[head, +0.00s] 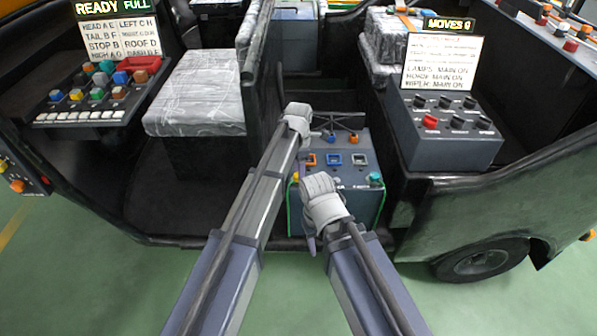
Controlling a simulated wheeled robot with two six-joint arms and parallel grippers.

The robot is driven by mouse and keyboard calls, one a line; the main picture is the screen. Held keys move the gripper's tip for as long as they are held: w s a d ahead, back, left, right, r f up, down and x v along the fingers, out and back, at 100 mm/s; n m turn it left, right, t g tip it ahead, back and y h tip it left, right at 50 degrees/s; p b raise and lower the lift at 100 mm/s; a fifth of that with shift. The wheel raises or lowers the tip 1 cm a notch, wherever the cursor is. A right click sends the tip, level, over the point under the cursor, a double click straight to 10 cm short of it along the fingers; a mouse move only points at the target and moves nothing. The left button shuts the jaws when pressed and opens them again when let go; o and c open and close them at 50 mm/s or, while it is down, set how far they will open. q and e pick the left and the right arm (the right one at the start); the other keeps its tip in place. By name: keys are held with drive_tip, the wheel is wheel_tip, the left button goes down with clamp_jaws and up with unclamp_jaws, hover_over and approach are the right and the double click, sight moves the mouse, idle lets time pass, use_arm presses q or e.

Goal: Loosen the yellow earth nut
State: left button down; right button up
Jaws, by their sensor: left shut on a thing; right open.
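A grey-blue box (365,202) sits low inside the rickshaw's open side, with small knobs and framed sockets on top. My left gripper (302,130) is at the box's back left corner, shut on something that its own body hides. A blue knob (329,137) and an orange knob (353,138) show just right of the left gripper. My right gripper (313,227) is open and lower, in front of the box's front left part.
A teal knob (375,178) stands at the box's front right. A switch console (445,130) is on the right, a button panel (95,100) on the left. The green floor (130,290) in front is clear.

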idle(0.3)
use_arm(q)
drive_tip(key=shift+c, duration=2.2)
unclamp_jaws()
wheel_tip(320, 180, up, 8)
drive_tip(key=p, duration=0.8)
drive_tip(key=shift+f, duration=0.1)
